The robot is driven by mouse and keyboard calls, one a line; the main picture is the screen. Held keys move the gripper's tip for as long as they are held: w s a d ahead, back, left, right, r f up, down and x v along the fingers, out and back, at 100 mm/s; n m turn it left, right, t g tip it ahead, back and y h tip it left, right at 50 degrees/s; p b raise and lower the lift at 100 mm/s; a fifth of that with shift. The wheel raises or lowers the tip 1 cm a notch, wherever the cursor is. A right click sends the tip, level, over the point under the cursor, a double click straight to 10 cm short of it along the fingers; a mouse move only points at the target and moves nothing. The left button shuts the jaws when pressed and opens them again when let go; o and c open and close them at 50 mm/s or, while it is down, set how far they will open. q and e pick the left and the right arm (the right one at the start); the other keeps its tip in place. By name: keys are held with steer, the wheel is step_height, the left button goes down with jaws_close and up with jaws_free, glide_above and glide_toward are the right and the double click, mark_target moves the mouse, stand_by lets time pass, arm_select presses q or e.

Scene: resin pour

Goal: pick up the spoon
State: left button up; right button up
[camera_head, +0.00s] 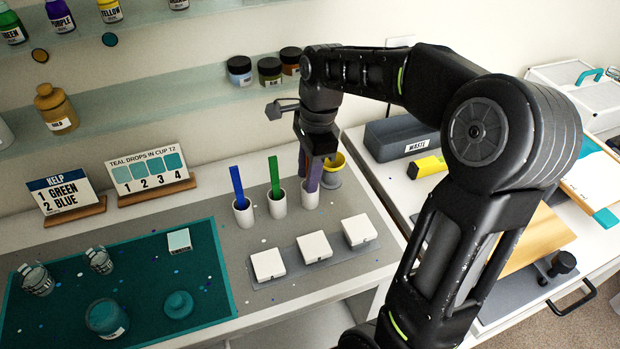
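A blue stick (237,187), a green stick (274,177) and a purple stick (313,176) stand in three small white cups on the grey mat. They look like handles; their lower ends are hidden in the cups, so I cannot tell a spoon's bowl on any of them. My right gripper (304,140) is at the top of the purple stick, pointing down, and partly covers it. I cannot tell whether its fingers are closed on the stick. The purple stick's lower end is still in its cup (310,198). My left gripper is not in view.
A yellow cup (333,168) stands close behind the purple stick. Three white blocks (314,247) sit on a grey strip in front. Jars (269,71) stand on the shelf near my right arm. A teal mat (214,290) with glasses lies at left.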

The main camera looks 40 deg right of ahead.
steer(key=shift+c, duration=0.3)
jaws_close()
stand_by(0.3)
